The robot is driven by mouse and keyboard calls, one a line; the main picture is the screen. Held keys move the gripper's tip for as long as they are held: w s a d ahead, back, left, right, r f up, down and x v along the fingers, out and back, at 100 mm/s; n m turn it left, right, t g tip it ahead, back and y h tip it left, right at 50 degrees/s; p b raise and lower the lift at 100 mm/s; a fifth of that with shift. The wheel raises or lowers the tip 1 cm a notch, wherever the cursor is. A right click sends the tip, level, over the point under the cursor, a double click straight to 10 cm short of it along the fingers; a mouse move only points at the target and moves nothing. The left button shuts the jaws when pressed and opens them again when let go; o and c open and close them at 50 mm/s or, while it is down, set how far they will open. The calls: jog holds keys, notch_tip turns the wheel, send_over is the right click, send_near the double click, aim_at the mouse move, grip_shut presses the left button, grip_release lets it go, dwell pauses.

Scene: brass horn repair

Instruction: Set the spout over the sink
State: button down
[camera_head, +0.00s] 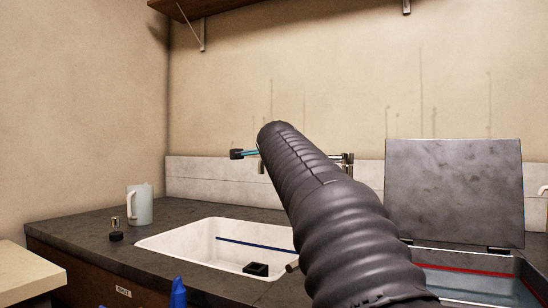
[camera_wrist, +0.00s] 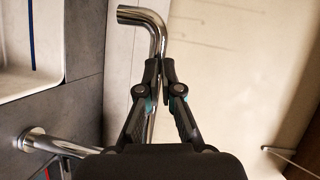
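The chrome spout shows in the wrist view (camera_wrist: 152,18). It runs up the picture and bends left at its far end. In the head view its downturned end (camera_head: 262,167) hangs just left of my arm, in line with the back of the white sink (camera_head: 170,236); its exact depth over the basin is unclear. The sink also shows at the wrist view's left edge (camera_wrist: 62,40). My gripper (camera_wrist: 159,68) has its fingertips drawn together, with the spout passing behind them; contact is unclear. In the head view my gripper (camera_head: 237,154) is left of the spout end, and my arm hides most of the spout.
A raised grey lid (camera_head: 455,190) stands behind a blue-lined tank (camera_head: 470,285) on the right. A pale jug (camera_head: 139,205) and a small dark-based object (camera_head: 116,234) are on the left counter. A black block (camera_head: 256,269) lies in the sink.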

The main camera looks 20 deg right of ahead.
jog(key=shift+w+d, duration=0.15)
dwell(0.4)
jog(key=shift+f, duration=0.1)
jog(key=s+a+r+b, duration=0.2)
jog(key=s+a+b, duration=0.1)
jog(key=a, duration=0.9)
jog(key=shift+s+a+r+b, duration=0.2)
jog(key=shift+s+a+b, duration=0.2)
jog(key=shift+b, duration=0.2)
